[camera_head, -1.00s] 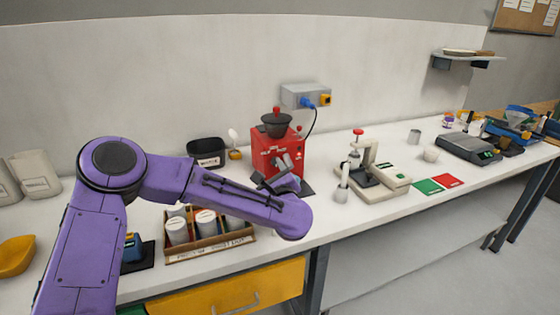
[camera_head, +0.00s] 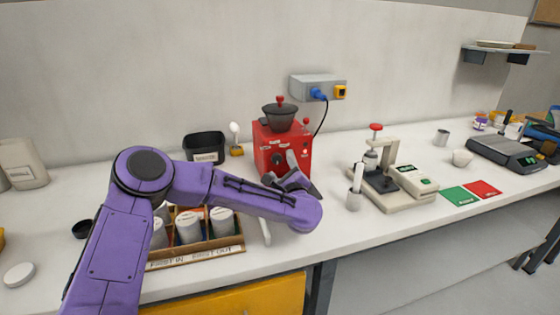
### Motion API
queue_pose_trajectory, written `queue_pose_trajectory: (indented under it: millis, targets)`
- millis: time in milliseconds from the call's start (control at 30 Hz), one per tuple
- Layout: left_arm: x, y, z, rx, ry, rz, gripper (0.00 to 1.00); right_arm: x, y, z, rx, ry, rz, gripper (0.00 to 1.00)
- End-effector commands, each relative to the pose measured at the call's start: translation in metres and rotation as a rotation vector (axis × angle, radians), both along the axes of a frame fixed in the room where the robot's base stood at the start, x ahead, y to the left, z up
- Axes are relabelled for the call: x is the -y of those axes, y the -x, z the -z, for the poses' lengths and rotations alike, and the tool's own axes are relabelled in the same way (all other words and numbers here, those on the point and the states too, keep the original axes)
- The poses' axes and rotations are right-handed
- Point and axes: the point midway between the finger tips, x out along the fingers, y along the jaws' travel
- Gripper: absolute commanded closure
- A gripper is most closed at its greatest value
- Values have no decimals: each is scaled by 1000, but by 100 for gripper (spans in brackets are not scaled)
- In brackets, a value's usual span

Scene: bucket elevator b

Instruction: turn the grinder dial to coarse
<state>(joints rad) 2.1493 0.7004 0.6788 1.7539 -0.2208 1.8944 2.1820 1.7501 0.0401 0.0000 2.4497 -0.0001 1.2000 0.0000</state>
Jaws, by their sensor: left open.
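The red grinder (camera_head: 264,141) stands on the white counter against the wall, with a dark hopper (camera_head: 279,117) and a red knob on top. A small dark round dial (camera_head: 276,160) shows on its front, beside small white markings; its setting is too small to read. My left arm reaches in from the left, and my left gripper (camera_head: 286,168) is in front of the grinder's lower front. It is open and holds nothing visible. It hides part of the grinder front, and I cannot tell whether a finger touches the dial. My right gripper is not in view.
A wooden box of white canisters (camera_head: 222,246) sits below my forearm. A black bin (camera_head: 204,146) stands left of the grinder. A lever press (camera_head: 396,190), green card (camera_head: 459,196) and red card (camera_head: 483,189) lie to the right. A blue plug (camera_head: 318,94) sits in the wall box.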

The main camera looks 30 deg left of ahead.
Motion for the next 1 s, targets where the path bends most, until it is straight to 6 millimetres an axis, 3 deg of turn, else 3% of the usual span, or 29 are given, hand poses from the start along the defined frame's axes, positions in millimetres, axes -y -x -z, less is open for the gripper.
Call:
queue_pose_trajectory:
  millis: [133, 300, 600, 767, 800, 1000]
  targets:
    - [-23, -21, -3, -3, 0, -2, 39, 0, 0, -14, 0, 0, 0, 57]
    - [-37, -36, -1, -1, 0, 1, 39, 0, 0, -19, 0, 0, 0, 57]
    - [-40, -39, 0, -1, -1, 3, 39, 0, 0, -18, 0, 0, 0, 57]
    - [-39, -39, 0, -1, -1, 3, 91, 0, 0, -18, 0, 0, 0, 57]
    - [-39, -39, 0, -1, -1, 3, 95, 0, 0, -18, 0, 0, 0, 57]
    - [-39, -39, 1, -7, -7, 3, 95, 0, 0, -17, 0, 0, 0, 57]
